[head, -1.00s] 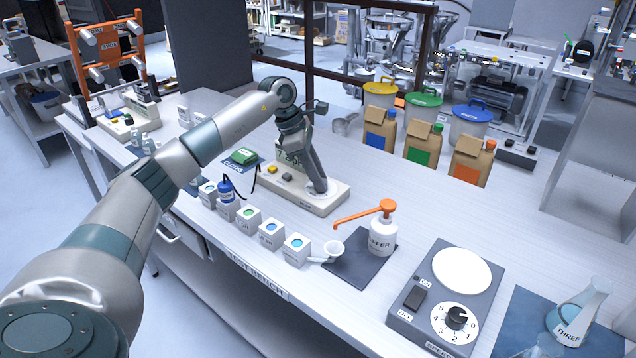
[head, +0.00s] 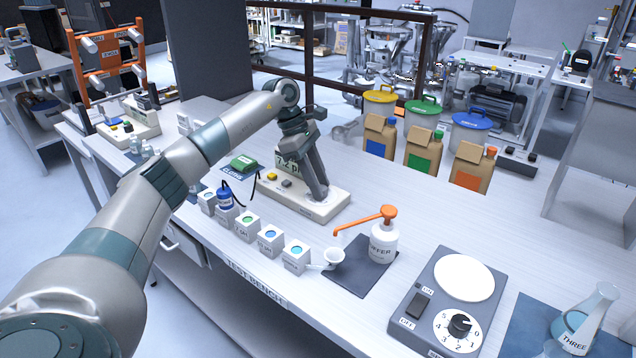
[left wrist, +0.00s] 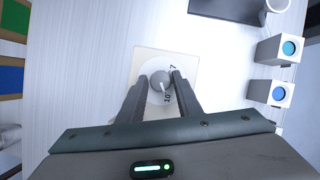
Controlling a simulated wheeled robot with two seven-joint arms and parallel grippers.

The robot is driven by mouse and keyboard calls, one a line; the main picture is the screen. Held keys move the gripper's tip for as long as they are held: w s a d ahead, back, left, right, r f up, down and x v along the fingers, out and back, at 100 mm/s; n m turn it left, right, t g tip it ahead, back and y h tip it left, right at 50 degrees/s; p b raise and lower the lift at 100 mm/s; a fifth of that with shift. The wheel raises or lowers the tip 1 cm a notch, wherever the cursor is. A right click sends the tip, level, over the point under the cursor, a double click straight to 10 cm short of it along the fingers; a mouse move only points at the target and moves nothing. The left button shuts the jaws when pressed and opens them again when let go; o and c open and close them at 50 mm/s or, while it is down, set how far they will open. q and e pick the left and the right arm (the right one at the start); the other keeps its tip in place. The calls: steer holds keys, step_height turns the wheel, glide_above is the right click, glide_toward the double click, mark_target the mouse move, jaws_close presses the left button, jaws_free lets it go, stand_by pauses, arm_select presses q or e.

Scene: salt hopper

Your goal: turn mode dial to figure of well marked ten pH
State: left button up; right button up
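The mode dial (left wrist: 160,80) is a small grey knob with a white pointer line on a white disc, with the figures 7 and 10 printed beside it. The pointer line runs toward the 10 side in the left wrist view. The dial sits at the right end of the cream meter (head: 285,203), whose lit display (head: 287,161) appears to begin with 7. My left gripper (head: 319,193) is over the dial; in the left wrist view its fingers (left wrist: 157,82) stand either side of the knob, with a gap showing on the left. My right gripper is out of view.
White cubes with coloured wells (head: 270,240) line the bench front; their labels are too small to read surely. A buffer pump bottle (head: 383,243) stands on a dark mat to the right, beside a stirrer plate (head: 432,308). Brown bags (head: 423,150) stand behind.

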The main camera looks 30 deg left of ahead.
arm_select(q)
steer(key=shift+o, duration=0.9)
steer(key=shift+a+r, duration=0.2)
steer(key=shift+r, duration=0.3)
steer(key=b+v, duration=0.2)
steer(key=v, duration=1.4)
steer(key=shift+r, duration=0.2)
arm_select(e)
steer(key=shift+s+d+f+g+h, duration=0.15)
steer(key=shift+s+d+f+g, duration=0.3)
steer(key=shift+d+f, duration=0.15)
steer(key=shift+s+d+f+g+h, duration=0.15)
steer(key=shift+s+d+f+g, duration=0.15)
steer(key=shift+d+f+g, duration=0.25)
